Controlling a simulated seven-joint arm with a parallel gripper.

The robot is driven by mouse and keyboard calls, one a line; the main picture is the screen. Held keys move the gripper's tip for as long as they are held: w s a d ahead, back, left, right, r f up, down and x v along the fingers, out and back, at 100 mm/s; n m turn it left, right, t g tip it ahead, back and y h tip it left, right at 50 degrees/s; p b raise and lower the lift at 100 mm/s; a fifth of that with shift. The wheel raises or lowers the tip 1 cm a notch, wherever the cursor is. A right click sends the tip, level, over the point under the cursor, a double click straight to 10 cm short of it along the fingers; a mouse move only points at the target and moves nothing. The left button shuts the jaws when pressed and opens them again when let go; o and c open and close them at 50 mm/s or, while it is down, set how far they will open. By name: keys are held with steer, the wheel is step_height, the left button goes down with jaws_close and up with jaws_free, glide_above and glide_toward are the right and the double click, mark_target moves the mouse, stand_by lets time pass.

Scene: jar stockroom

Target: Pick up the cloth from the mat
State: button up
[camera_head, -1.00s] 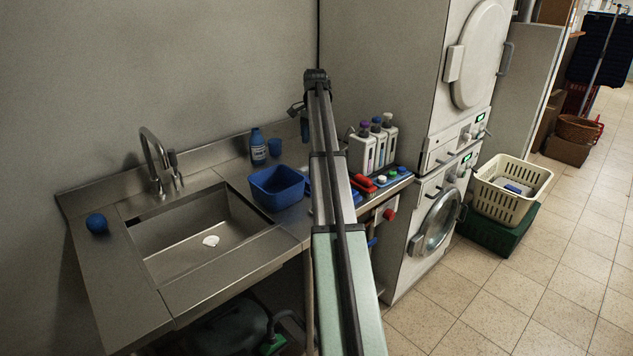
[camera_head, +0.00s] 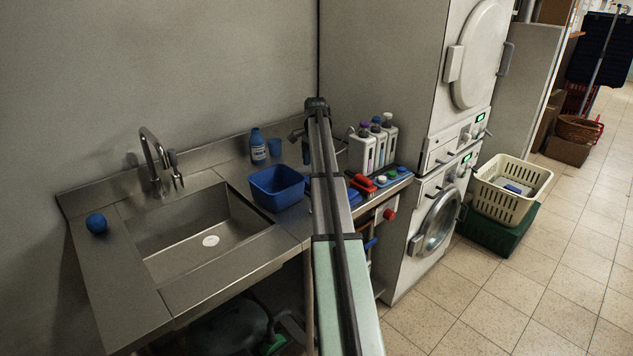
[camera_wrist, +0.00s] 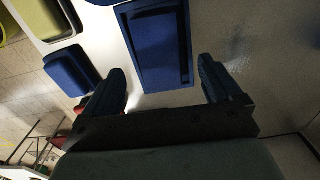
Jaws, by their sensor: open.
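My gripper (camera_wrist: 165,88) is open and empty in the wrist view, its dark blue fingers well apart. A flat, dark blue rectangular piece (camera_wrist: 160,45) with a dark line near its edge lies on the grey steel surface, in view between the fingers. I cannot tell whether it is the mat, the folded cloth or both. A second, smaller blue pad-like thing (camera_wrist: 70,70) lies to the left, near the left finger. In the head view my arm covers much of the counter there, and no cloth can be made out for certain.
A blue basin (camera_head: 277,188) stands beside the sink (camera_head: 205,235), left of my arm. White bottles (camera_head: 375,145) and a tray with a red brush (camera_head: 363,183) are to the right.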

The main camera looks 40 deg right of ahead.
step_height(320, 180, down, 5)
steer(key=shift+s+d+r, duration=0.1)
steer(key=shift+s, duration=0.05)
steer(key=c, duration=1.1)
steer(key=shift+c, duration=0.2)
